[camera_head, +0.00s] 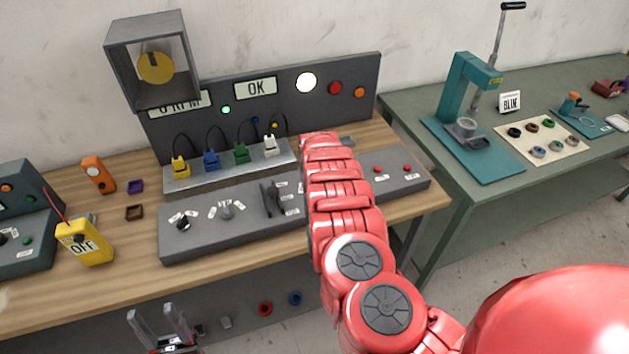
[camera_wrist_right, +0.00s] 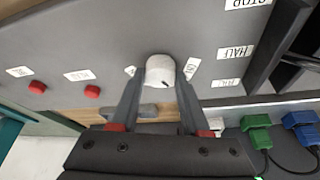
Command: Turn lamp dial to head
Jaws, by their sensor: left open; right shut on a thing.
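The pale dial (camera_wrist_right: 160,70) sits on the grey control panel (camera_head: 335,205) and shows in the right wrist view. My right gripper (camera_wrist_right: 160,85) has its two fingers on either side of it and is shut on it. A short dark mark shows on the dial's face, toward the lower right. Small white labels (camera_wrist_right: 191,68) lie beside the fingers, their text unreadable. In the head view my red right arm hides this dial and the gripper. My left gripper (camera_head: 160,325) is open and empty at the bottom left, in front of the table.
A lever (camera_head: 270,198), a grey dial (camera_head: 226,209) and a black knob (camera_head: 183,222) stand on the panel left of my arm. Red buttons (camera_head: 378,169) lie to its right. Behind are colored plugs (camera_head: 211,159) and a lit white lamp (camera_head: 306,82).

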